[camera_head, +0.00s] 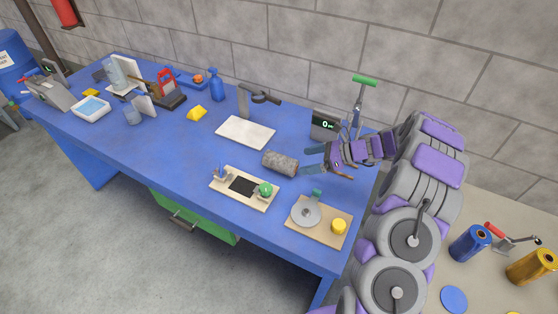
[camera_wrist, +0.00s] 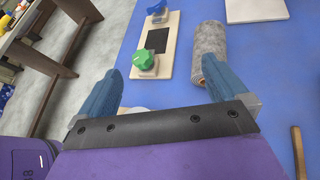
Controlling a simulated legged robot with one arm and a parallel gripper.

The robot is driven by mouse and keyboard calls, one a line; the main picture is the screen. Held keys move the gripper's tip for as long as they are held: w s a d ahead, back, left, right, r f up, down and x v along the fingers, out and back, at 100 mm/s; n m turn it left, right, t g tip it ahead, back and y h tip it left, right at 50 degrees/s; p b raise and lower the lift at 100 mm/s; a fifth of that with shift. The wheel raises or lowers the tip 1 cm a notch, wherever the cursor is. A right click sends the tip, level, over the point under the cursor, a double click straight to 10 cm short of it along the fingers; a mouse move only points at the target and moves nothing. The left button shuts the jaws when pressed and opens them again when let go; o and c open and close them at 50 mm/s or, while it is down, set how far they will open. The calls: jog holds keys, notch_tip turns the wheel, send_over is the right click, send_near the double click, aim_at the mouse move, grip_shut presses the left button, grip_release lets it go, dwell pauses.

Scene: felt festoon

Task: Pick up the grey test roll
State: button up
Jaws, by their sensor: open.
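The grey test roll (camera_head: 281,163) lies on its side on the blue table, near the right end. It also shows in the wrist view (camera_wrist: 209,45), where its near end is close to the right fingertip. My gripper (camera_head: 310,162) is open, with its fingers pointing left toward the roll. In the wrist view my gripper (camera_wrist: 164,78) has its two blue-grey fingers spread apart with nothing held between them. The roll's near end is partly hidden by the right finger there, so I cannot tell whether they touch.
A board with a grey disc (camera_head: 306,213) and yellow piece is in front. A white plate (camera_head: 246,133) lies behind. A digital display (camera_head: 327,124) stands behind my gripper. The blue table (camera_head: 175,155) is clear at left-centre.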

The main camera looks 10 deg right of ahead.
aim_at(298, 162)
jog(key=w+d+f+m+t, duration=0.3)
jog(key=d+f+m, duration=0.25)
jog(key=d, duration=0.35)
jog(key=shift+n, duration=0.55)
jog(key=x, duration=0.8)
jog(key=s+b+x, duration=0.1)
jog(key=x, duration=0.2)
jog(key=shift+w+a+f, duration=0.15)
jog(key=shift+a+f, duration=0.1)
jog(key=shift+a, duration=0.35)
jog(key=shift+w+f, duration=0.3)
jog(key=shift+w, duration=0.1)
jog(key=shift+w+a+f+b, duration=0.15)
jog(key=shift+a+f+b, duration=0.05)
jog(key=shift+a+b, duration=0.1)
jog(key=b+x, duration=0.1)
jog(key=x, duration=0.3)
jog(key=shift+a, duration=0.25)
jog(key=shift+w+a, duration=0.2)
jog(key=shift+a, duration=0.15)
jog(key=shift+d, duration=0.5)
jog(key=shift+c, duration=1.4)
jog(key=shift+a+f, duration=0.1)
jog(key=shift+a, duration=0.25)
jog(key=c, duration=0.6)
jog(key=shift+c, duration=1.2)
